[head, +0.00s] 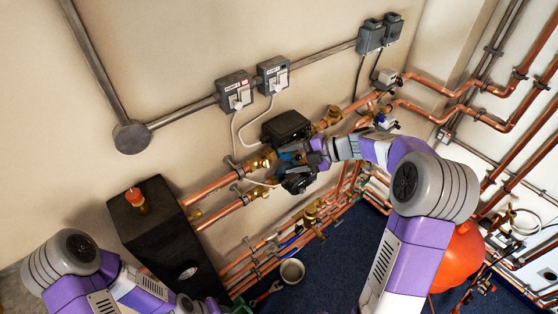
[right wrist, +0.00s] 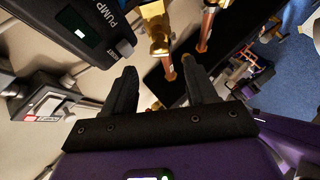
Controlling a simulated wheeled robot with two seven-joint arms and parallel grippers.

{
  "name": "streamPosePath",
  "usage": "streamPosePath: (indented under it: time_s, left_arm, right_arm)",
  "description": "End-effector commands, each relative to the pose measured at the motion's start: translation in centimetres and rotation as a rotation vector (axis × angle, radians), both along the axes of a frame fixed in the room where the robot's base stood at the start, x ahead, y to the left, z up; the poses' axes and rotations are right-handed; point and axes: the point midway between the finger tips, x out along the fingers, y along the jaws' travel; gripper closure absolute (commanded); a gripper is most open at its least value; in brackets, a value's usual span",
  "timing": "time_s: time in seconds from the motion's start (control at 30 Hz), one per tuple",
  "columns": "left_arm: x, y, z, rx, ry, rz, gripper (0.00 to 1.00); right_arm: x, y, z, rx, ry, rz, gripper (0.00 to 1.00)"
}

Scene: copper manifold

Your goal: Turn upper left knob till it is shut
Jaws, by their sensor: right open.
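Brass valve fittings sit left of the pumps in the head view: an upper one (head: 262,159) and a lower one (head: 258,188). I cannot clearly make out the upper left knob itself; a small blue part shows between the upper fitting and my gripper. My right gripper (head: 301,158) is close to the right of these fittings, in front of the pumps. In the right wrist view its two fingers (right wrist: 158,66) are spread with nothing held between them. A brass fitting (right wrist: 155,30) shows just beyond the fingertips. My left arm is at the lower left; its gripper is not seen.
A black pump (head: 286,128) sits above my right gripper, and its PUMP label shows in the right wrist view (right wrist: 95,30). A black tank (head: 165,245) stands left of the fittings.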

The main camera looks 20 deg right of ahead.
Motion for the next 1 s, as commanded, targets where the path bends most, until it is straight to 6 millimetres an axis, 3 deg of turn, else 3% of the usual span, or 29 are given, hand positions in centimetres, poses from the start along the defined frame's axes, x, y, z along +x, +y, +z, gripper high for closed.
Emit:
streamPosePath:
  time_s: [0.2,0.57,1.0]
  left_arm:
    - [0.0,0.0,0.0,0.0,0.0,0.0,0.57]
    - [0.0,0.0,-0.7,0.0,0.0,0.0,0.57]
    - [0.0,0.0,-7.7,0.0,0.0,0.0,0.57]
  right_arm:
    - [-0.5,-1.0,0.5,0.0,0.001,-0.001,0.43]
    - [-0.5,-0.4,0.6,0.044,0.001,-0.029,0.43]
    - [-1.2,3.5,2.1,0.631,0.115,-0.445,0.43]
